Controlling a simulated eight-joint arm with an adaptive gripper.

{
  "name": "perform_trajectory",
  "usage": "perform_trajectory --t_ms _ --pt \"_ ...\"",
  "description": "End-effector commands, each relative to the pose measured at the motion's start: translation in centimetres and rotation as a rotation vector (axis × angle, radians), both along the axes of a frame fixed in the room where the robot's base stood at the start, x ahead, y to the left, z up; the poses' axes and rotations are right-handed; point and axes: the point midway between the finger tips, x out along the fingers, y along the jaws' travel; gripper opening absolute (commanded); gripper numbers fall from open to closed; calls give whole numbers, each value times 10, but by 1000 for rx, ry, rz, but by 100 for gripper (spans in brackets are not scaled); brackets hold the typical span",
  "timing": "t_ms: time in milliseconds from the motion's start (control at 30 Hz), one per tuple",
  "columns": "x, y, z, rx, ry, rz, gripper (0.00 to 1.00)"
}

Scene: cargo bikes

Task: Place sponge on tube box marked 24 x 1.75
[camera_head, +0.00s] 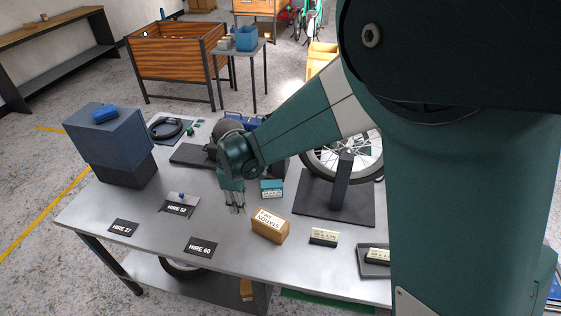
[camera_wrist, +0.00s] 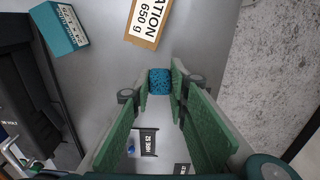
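A small blue sponge (camera_wrist: 160,82) sits between the green fingertips of my gripper (camera_wrist: 160,75) in the wrist view and fills the gap between them. My gripper (camera_head: 238,208) also shows in the head view, pointing down over the middle of the grey table, where I cannot make out the sponge. A teal box with a white label (camera_head: 271,188) stands behind and right of my gripper; it also shows in the wrist view (camera_wrist: 58,30). A dark box with a cream label (camera_head: 323,237) stands farther right, and a similar one (camera_head: 374,256) lies near the right. Their small print is not readable.
A wheel stand (camera_head: 345,190) is behind right. Plates HIRE 27 (camera_head: 123,228), HIRE 60 (camera_head: 200,247) and HIRE 53 (camera_head: 178,210) lie left and front.

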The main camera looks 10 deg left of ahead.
Motion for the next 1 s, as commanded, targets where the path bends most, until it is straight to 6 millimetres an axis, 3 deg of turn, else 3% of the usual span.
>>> perform_trajectory --t_ms 33,300,500,700,1000 --pt "19 -2 6 0 0 -5 13" --pt "108 -23 27 0 0 -15 13" --pt "161 -42 39 0 0 -18 13" --pt "190 -54 45 0 0 -19 13" --pt "198 -58 46 0 0 -19 13"
